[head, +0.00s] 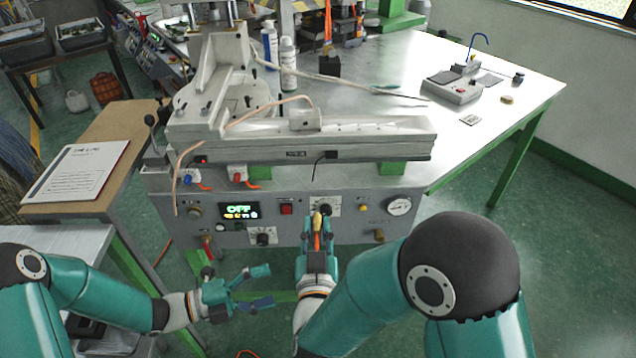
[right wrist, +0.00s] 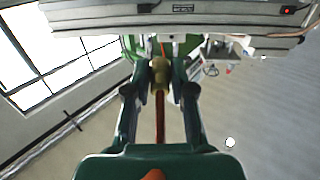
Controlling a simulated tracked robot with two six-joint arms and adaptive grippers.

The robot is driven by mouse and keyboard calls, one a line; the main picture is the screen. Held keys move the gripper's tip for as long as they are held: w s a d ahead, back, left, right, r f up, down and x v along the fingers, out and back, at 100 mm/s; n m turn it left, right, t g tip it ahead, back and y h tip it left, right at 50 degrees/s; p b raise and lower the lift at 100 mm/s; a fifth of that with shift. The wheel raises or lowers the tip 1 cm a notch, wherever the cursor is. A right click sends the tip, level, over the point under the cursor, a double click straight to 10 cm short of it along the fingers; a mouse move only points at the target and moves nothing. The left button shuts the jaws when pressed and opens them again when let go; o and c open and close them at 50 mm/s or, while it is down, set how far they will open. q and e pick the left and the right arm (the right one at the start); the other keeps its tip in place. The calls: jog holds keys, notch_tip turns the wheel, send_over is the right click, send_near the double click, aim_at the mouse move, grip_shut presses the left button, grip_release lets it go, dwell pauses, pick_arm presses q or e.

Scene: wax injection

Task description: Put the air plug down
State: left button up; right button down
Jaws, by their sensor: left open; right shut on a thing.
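The air plug (head: 317,220) is a small brass fitting on an orange hose. My right gripper (head: 319,228) is shut on it, in front of the grey machine's control panel. In the right wrist view the brass plug (right wrist: 160,76) sits between the two fingers (right wrist: 160,85), with the orange-red hose running back towards the palm. In the head view the plug overlaps the panel; I cannot tell whether it touches it. My left gripper (head: 262,287) is open and empty, low and to the left, in front of the machine's lower part.
The wax injection machine (head: 290,180) has a display, knobs and a gauge (head: 399,205). A brass fitting (head: 379,235) sits at the panel's lower right. A wooden stand with a paper log (head: 78,170) is at left. The metal table (head: 540,90) extends right; green floor shows beyond.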

pick_arm(q)
jog(key=w+a+f+n+y, duration=0.5)
jog(key=a+f+n+y, duration=0.15)
jog(key=a+n, duration=0.3)
jog(key=w+a+f+n+y, duration=0.55)
jog(key=a+f+n, duration=0.25)
jog(key=n, duration=0.2)
jog(key=w+a+r+n+g+y, duration=0.1)
jog(key=w+a+n+y, duration=0.1)
jog(key=a+n+y, duration=0.5)
notch_tip(320, 180, up, 38)
jog(key=n+g+h, duration=0.3)
jog(key=n+g, duration=0.2)
jog(key=n, duration=1.6)
send_over(317, 219)
jog(key=shift+f, duration=5.8)
